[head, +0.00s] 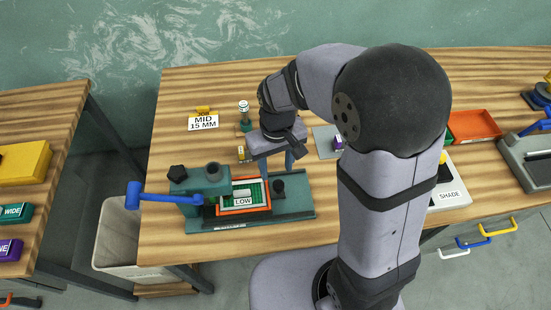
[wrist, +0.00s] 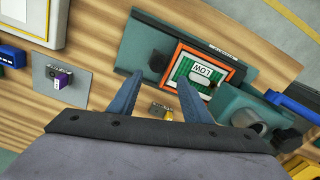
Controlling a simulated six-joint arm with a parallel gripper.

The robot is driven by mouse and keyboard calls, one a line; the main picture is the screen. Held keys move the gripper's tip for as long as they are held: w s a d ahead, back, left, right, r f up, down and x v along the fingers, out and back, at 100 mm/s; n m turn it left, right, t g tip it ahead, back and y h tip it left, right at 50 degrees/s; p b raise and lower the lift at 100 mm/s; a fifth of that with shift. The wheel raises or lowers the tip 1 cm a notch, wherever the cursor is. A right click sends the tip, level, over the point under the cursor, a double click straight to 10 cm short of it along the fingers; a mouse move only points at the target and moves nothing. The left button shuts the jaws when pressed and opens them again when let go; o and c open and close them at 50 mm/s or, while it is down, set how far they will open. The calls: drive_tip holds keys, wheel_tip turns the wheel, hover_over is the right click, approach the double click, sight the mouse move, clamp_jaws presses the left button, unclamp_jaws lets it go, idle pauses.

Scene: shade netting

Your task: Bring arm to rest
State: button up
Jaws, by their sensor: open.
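My gripper (wrist: 158,98) is open and empty in the wrist view, its two blue-grey fingers spread above the wooden table. In the head view my gripper (head: 271,163) hangs just behind a green press-like fixture (head: 293,209) with a blue handle (head: 134,196). An orange-framed green netting piece (head: 243,208) with a LOW label sits in the fixture; it also shows in the wrist view (wrist: 201,70) beyond the fingers. A small yellow item (wrist: 159,109) lies on the table between the fingers, apart from them.
A MID 15 MM sign (head: 203,122) and a small stand (head: 245,117) are at the back. A grey plate with a purple-marked piece (head: 338,142) lies behind my arm. An orange tray (head: 475,125) is at right. A grey bin (head: 117,235) stands below the table's left edge.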

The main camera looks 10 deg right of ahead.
drive_tip(key=s+d+f+g, duration=0.15)
drive_tip(key=s+d, duration=0.25)
drive_tip(key=s, duration=0.5)
drive_tip(key=shift+s+d+r+m+t, duration=0.25)
drive_tip(key=shift+d+r+m, duration=0.2)
drive_tip(key=shift+d, duration=0.35)
drive_tip(key=shift+s+d+r+m+t, duration=0.15)
drive_tip(key=shift+d+r+m+t, duration=0.15)
drive_tip(key=shift+d+m, duration=0.35)
drive_tip(key=shift+s+d+r+m+t, duration=0.2)
drive_tip(key=shift+d+r+m, duration=0.25)
drive_tip(key=shift+d, duration=0.45)
